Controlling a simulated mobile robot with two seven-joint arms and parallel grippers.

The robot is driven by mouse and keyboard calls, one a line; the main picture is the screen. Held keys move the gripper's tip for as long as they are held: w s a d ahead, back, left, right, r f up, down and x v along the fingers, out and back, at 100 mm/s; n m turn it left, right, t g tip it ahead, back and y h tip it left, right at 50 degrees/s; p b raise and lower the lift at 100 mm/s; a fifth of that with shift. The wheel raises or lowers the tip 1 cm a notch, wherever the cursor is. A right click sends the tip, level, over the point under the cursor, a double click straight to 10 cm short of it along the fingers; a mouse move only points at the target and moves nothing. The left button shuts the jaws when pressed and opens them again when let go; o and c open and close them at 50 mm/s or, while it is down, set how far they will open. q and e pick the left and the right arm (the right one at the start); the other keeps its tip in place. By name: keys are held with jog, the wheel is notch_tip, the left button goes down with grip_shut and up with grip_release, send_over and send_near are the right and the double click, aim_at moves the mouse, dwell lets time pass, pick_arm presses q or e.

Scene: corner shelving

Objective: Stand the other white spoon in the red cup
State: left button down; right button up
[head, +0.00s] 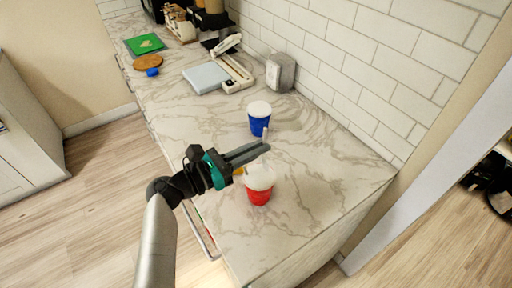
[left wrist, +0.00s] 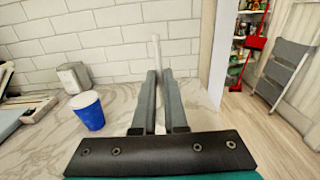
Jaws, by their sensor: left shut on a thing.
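My left gripper (head: 262,149) is shut on a white spoon (head: 265,133), whose thin end sticks up past the fingertips. In the left wrist view the white spoon (left wrist: 156,52) stands roughly upright between the fingertips (left wrist: 158,75). The red cup (head: 260,196), with a white rim, stands on the counter just below and in front of the gripper in the head view. Something white shows at its top, but I cannot tell whether it is a spoon. The lower end of the held spoon is not clear. The right gripper does not show.
A blue cup (head: 259,125) stands on the marble counter (head: 310,195) behind the gripper; it also shows in the left wrist view (left wrist: 90,112). A grey napkin holder (head: 281,72) and a scale (head: 207,77) stand farther back. The counter right of the red cup is clear.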

aim_at(265, 165)
pick_arm(q)
jog(key=shift+f+b, duration=2.65)
jog(key=shift+f, duration=1.2)
jog(key=c, duration=0.9)
grip_release()
jog(key=shift+a, duration=0.1)
jog(key=v, duration=1.5)
jog(key=shift+r+b, duration=0.1)
jog(key=shift+b, duration=0.3)
